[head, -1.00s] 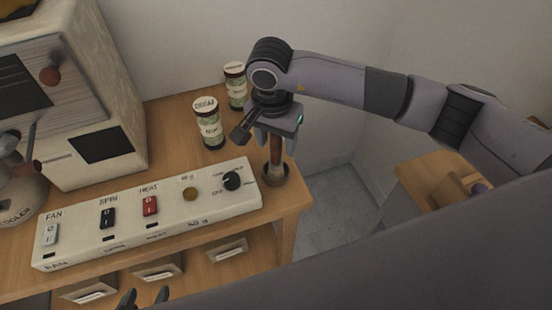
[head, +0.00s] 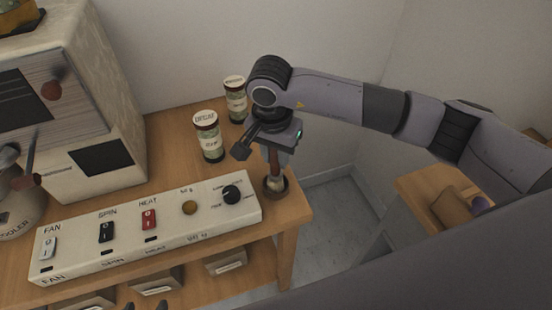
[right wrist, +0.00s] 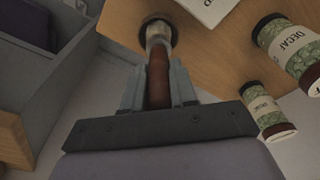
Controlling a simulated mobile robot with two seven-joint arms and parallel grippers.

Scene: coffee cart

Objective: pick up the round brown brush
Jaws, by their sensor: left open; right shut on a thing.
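The round brown brush (head: 274,171) stands upright near the right end of the wooden counter, its pale lower end inside a dark round ring or holder (head: 275,187). My right gripper (head: 275,150) comes down from above and is shut on the brush's brown handle. In the right wrist view the handle (right wrist: 158,78) lies between the two grey fingers (right wrist: 158,92), with its pale end (right wrist: 158,33) at the dark ring. My left gripper (head: 146,305) shows only as dark fingertips at the bottom edge, open and away from the brush.
A white control panel (head: 150,232) with switches and a knob lies just left of the brush. A decaf jar (head: 208,137) and another jar (head: 235,100) stand behind it. A large beige machine (head: 110,90) fills the left. The counter's right edge is close to the brush.

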